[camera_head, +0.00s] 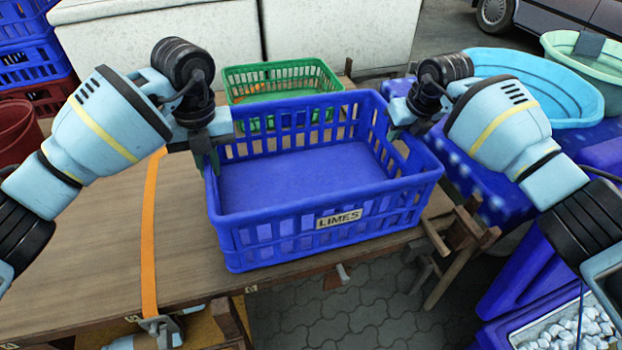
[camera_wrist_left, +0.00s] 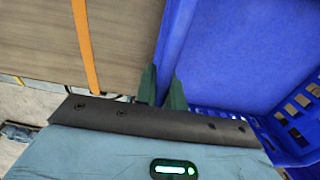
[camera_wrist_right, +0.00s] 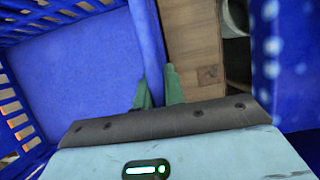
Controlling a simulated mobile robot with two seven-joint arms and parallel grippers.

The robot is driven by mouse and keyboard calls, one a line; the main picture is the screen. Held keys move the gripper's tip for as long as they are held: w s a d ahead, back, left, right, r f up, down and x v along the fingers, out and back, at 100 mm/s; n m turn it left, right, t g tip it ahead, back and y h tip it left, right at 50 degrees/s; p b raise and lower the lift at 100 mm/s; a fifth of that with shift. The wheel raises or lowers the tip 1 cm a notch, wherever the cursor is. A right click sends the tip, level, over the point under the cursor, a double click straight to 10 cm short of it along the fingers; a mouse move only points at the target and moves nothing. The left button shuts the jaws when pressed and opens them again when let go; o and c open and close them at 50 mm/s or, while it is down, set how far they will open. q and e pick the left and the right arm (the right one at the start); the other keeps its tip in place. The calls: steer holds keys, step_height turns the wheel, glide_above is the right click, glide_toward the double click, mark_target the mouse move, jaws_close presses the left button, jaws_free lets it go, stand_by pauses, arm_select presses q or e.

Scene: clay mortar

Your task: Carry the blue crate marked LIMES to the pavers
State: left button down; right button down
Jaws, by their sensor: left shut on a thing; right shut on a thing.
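The blue crate marked LIMES (camera_head: 325,250) is upright and empty at the right part of the wooden table. My left gripper (camera_head: 208,160) is shut on the crate's left wall; in the left wrist view its green fingers (camera_wrist_left: 162,88) straddle that wall (camera_wrist_left: 176,45). My right gripper (camera_head: 400,128) is shut on the crate's right wall; in the right wrist view its fingers (camera_wrist_right: 158,88) straddle that wall (camera_wrist_right: 148,40). Grey pavers (camera_head: 350,310) show on the ground below the table's front edge. I cannot tell whether the crate touches the table.
The wooden table (camera_head: 110,240) carries an orange strap (camera_head: 150,230). A green crate (camera_head: 282,78) stands just behind the blue one. A light-blue tub (camera_head: 530,90) sits on a blue surface at right. Wooden trestle legs (camera_head: 465,240) stand below right. Blue crates (camera_head: 30,60) are stacked far left.

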arm_select(q)
steer(key=shift+w+r, duration=0.1)
steer(key=shift+r, duration=0.1)
arm_select(e)
steer(key=shift+w+r, duration=0.1)
steer(key=shift+r, duration=0.1)
